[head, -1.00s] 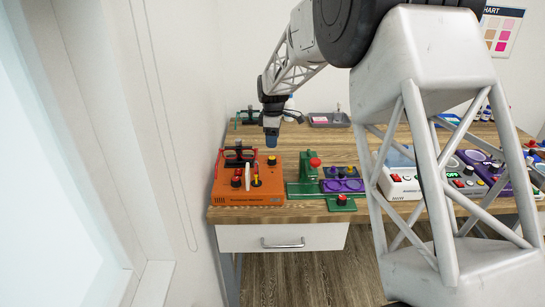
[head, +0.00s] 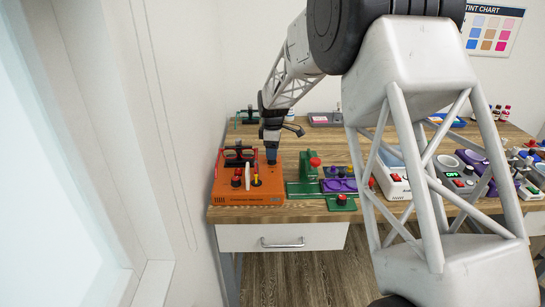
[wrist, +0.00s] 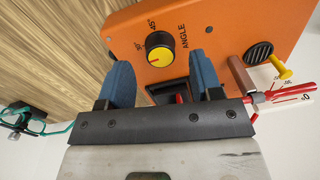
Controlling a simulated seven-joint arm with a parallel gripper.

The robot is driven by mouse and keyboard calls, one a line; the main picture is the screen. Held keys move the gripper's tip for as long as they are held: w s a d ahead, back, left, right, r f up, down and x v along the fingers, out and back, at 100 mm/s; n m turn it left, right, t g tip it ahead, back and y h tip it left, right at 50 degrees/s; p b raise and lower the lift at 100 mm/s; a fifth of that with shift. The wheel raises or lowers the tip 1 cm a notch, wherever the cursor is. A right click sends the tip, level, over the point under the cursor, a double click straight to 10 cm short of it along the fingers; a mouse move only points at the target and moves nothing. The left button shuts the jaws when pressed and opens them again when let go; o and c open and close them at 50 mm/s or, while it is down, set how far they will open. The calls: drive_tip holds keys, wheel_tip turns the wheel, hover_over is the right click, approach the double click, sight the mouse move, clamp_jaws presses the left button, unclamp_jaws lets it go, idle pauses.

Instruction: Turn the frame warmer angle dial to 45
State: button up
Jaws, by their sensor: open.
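The orange frame warmer (head: 235,196) sits at the left front of the table. Its angle dial (wrist: 160,48), yellow with a black rim, shows in the wrist view beside the word ANGLE and the marks for 30 and 45. I cannot tell clearly which mark its pointer faces. My gripper (wrist: 160,62) is open, with a blue finger on either side of the dial in the picture and no visible contact. In the head view my gripper (head: 271,156) is low over the warmer's back right part and hides the dial.
A green device (head: 308,184) with a red knob stands just right of the warmer. A yellow-tipped lever (wrist: 282,72) and red handles (wrist: 290,95) rise from the warmer. The wall is close on the left. Bare wood (head: 340,150) lies behind the green device.

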drive_tip(key=shift+f, duration=1.35)
drive_tip(key=shift+c, duration=0.3)
drive_tip(key=c, duration=0.9)
drive_tip(key=shift+o, duration=0.2)
